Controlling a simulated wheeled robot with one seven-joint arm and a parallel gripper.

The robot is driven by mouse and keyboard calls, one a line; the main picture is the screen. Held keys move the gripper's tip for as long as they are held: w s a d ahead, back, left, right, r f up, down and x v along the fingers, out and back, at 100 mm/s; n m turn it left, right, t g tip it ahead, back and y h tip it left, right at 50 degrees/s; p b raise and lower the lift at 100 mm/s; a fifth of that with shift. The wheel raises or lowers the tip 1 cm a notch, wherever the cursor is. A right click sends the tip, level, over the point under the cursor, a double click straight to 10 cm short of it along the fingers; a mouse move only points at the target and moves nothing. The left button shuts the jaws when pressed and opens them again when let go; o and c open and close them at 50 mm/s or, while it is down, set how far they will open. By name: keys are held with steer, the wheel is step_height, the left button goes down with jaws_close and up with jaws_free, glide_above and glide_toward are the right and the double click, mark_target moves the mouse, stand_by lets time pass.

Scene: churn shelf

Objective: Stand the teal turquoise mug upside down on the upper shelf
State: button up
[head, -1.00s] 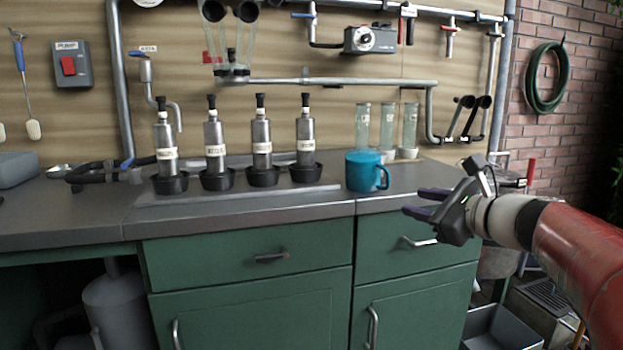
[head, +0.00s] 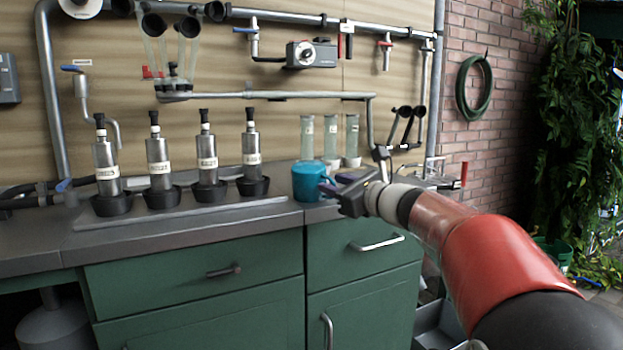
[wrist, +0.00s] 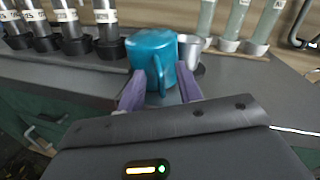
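The teal mug (head: 307,181) stands on the grey counter, right of the metal bottles. Whether its rim or its base is on top is unclear. In the wrist view the mug (wrist: 153,48) is straight ahead, its handle (wrist: 157,76) turned toward me. My gripper (head: 333,186) is open at the mug's right side. In the wrist view its two purple fingers (wrist: 160,80) are spread on either side of the handle; I cannot tell whether they touch it. I cannot make out an upper shelf in these views.
Several labelled metal bottles (head: 206,160) stand in black cups left of the mug. Glass tubes (head: 329,137) stand close behind it, and a small grey metal cup (wrist: 190,50) is right beside it in the wrist view. A pipe (head: 270,96) crosses the wall above.

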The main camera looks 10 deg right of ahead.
jaws_close()
steer(key=shift+r, duration=0.1)
stand_by(0.3)
